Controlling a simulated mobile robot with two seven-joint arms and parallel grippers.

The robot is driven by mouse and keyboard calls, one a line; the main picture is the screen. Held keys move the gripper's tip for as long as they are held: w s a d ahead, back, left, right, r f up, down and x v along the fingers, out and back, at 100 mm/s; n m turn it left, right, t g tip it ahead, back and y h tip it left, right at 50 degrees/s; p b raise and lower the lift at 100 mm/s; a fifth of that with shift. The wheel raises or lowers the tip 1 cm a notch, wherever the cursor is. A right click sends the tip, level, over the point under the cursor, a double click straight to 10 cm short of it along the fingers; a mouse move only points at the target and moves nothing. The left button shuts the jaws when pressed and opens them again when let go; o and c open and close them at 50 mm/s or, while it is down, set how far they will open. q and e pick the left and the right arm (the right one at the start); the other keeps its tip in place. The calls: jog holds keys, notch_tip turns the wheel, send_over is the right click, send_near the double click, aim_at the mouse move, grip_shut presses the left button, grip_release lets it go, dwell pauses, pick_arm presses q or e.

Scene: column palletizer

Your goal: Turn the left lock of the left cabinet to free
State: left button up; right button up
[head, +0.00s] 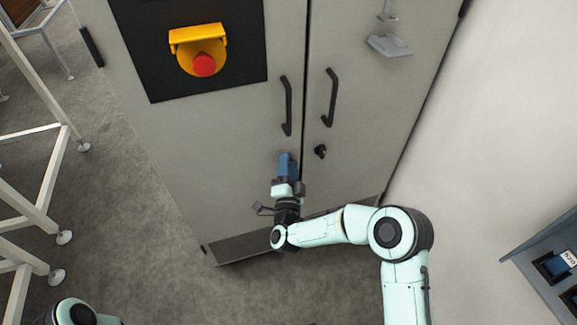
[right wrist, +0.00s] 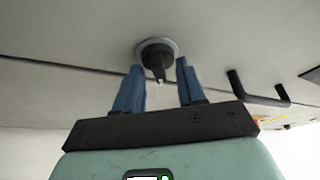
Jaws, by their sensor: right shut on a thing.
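The left cabinet (head: 190,150) is grey with two doors. In the head view my right gripper (head: 286,160) is at the left door, just below its black handle (head: 286,106), and covers the left lock. In the right wrist view the left lock (right wrist: 157,58) is a black knob in a pale round collar. The blue fingers of my right gripper (right wrist: 160,72) stand on either side of the knob and are shut on it. The right lock (head: 320,151) is a black knob on the right door. My left gripper is out of view.
A yellow and red emergency stop (head: 203,62) sits on a black panel of the left door. The right door has a black handle (head: 330,98). White frames (head: 45,190) stand at the left. A blue-grey box (head: 545,265) is at the lower right.

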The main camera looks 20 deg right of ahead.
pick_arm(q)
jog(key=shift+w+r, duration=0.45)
pick_arm(e)
jog(key=shift+m+g, duration=0.6)
jog(key=shift+m, duration=0.95)
jog(key=shift+m+g, duration=0.6)
jog(key=shift+m, duration=0.95)
jog(key=o, duration=1.1)
jog(key=shift+c, duration=0.2)
pick_arm(q)
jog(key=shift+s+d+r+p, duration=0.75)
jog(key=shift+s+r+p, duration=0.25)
jog(key=shift+p, duration=0.1)
pick_arm(e)
jog(key=v, duration=1.3)
jog(key=shift+a, duration=0.25)
jog(key=shift+s+r, duration=0.1)
